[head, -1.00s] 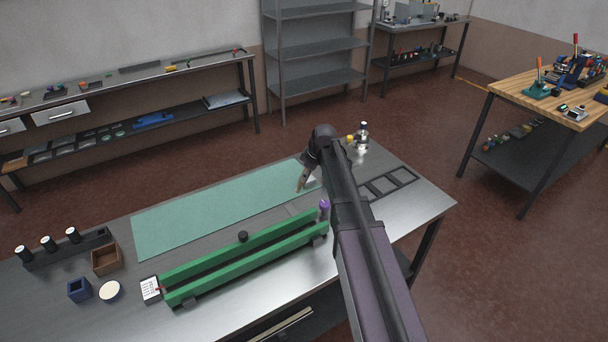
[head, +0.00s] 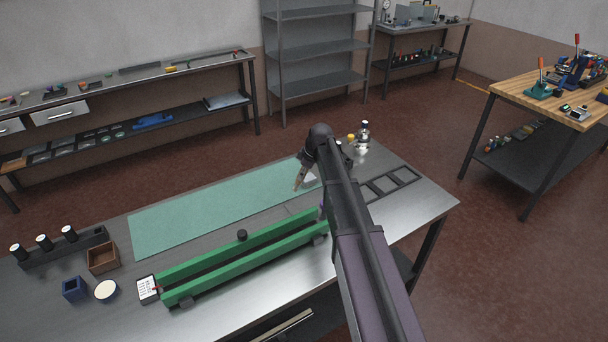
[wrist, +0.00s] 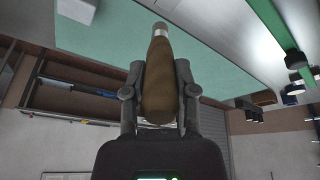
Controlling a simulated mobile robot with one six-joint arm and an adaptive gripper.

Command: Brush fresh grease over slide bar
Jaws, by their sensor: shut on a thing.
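My gripper (wrist: 160,80) is shut on a brown wooden handle with a metal collar, which looks like the brush (wrist: 158,85). In the head view my gripper (head: 303,174) is above the right end of the green mat, with the brush (head: 298,184) pointing down and left. The slide bar (head: 225,262), two parallel green rails, lies on the bench in front of the mat, apart from the brush. A black knob (head: 242,235) stands at its rear rail. My arm covers its right end.
On the bench (head: 250,312), a wooden box (head: 103,257), a blue holder (head: 74,289), a round cream-topped dish (head: 106,291) and a white card (head: 148,289) sit left. A black frame tray (head: 388,185) and bottles (head: 362,135) sit right. The mat (head: 200,215) is mostly clear.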

